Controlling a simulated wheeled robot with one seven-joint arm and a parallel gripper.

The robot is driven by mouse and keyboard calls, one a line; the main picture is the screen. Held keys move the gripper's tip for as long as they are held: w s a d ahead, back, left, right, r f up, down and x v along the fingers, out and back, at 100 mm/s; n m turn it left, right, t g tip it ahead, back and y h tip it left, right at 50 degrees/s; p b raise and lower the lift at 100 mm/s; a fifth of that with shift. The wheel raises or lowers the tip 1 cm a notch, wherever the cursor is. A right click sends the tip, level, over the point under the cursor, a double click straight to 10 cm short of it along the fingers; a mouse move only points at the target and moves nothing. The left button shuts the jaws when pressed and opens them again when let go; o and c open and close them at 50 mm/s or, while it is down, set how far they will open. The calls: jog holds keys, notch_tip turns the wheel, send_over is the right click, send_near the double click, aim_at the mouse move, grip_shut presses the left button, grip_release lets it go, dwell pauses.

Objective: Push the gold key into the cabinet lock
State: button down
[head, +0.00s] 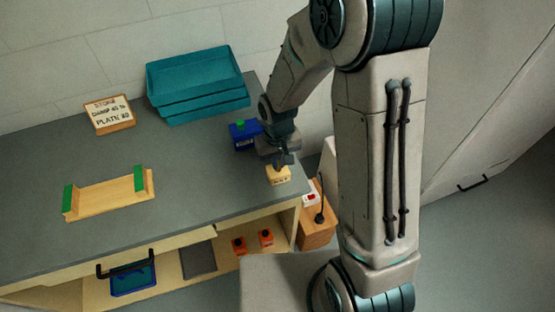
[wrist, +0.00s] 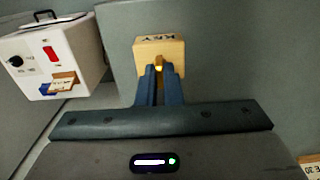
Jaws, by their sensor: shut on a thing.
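A pale wooden block (wrist: 160,47) marked KEY stands on the grey bench top. It also shows in the head view (head: 278,176) near the bench's right front corner. My gripper (wrist: 159,72) reaches to the block's near face, its two blue fingers close together. A small bit of the gold key (wrist: 158,67) shows between the fingertips, against the block; the rest is hidden by the fingers and block. In the head view my gripper (head: 284,160) is just above and behind the block. I cannot make out the cabinet lock in either view.
A white box with a red switch (wrist: 53,53) is at left in the wrist view. A blue box (head: 244,135) stands behind my gripper. Teal trays (head: 198,90), a sign (head: 110,115) and a wooden rack (head: 108,195) are on the bench. The bench middle is clear.

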jog(key=shift+r+p, duration=0.4)
jog(key=shift+r, duration=0.3)
dwell(0.8)
jog(key=shift+r+p, duration=1.05)
jog(key=shift+r, duration=0.55)
notch_tip(320, 180, up, 7)
jog(key=p, duration=0.4)
jog(key=shift+p, duration=0.4)
